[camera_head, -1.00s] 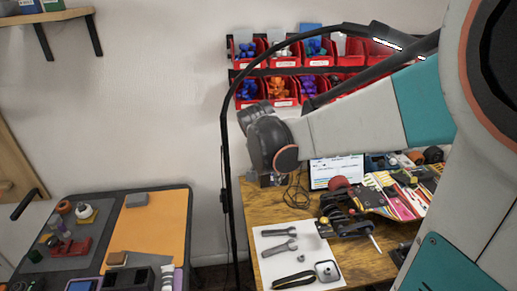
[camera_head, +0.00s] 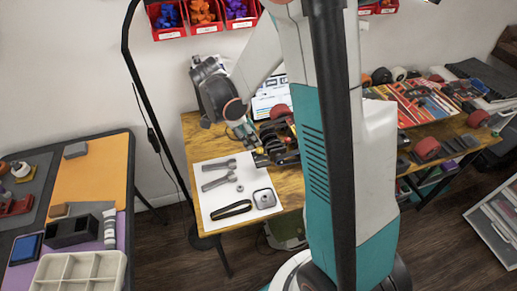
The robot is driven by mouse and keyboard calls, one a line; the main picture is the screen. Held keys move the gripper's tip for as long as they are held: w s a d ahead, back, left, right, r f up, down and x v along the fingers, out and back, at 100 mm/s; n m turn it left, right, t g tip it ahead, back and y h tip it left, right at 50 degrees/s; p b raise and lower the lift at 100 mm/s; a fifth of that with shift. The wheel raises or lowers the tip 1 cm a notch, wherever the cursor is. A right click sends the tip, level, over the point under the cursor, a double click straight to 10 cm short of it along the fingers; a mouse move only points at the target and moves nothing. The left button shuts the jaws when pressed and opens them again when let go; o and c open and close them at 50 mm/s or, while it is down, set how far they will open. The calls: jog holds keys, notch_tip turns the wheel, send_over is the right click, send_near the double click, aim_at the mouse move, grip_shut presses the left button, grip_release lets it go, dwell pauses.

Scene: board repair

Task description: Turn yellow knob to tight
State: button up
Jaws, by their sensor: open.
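I cannot make out the yellow knob with certainty. A cluster of black parts with small yellow bits (camera_head: 276,143) stands on the wooden table, right of a white sheet, partly behind my arm. My gripper (camera_head: 244,130) shows small and partly, below the grey wrist and just left of that cluster. Its fingers are hard to tell apart. It is open, and I see nothing held in it. Whether it touches the cluster cannot be told. My arm hides the middle of the table.
The white sheet (camera_head: 213,217) holds wrenches, a black tool and a square grey part. A left table (camera_head: 92,180) carries an orange mat, boxes and a tray. Colourful boards (camera_head: 415,98) lie on the right. A thin black pole (camera_head: 140,105) stands between the tables.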

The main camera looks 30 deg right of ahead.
aim_at(259, 149)
jog(key=b+x, duration=0.2)
jog(key=x, duration=0.5)
jog(key=shift+f, duration=0.25)
grip_shut()
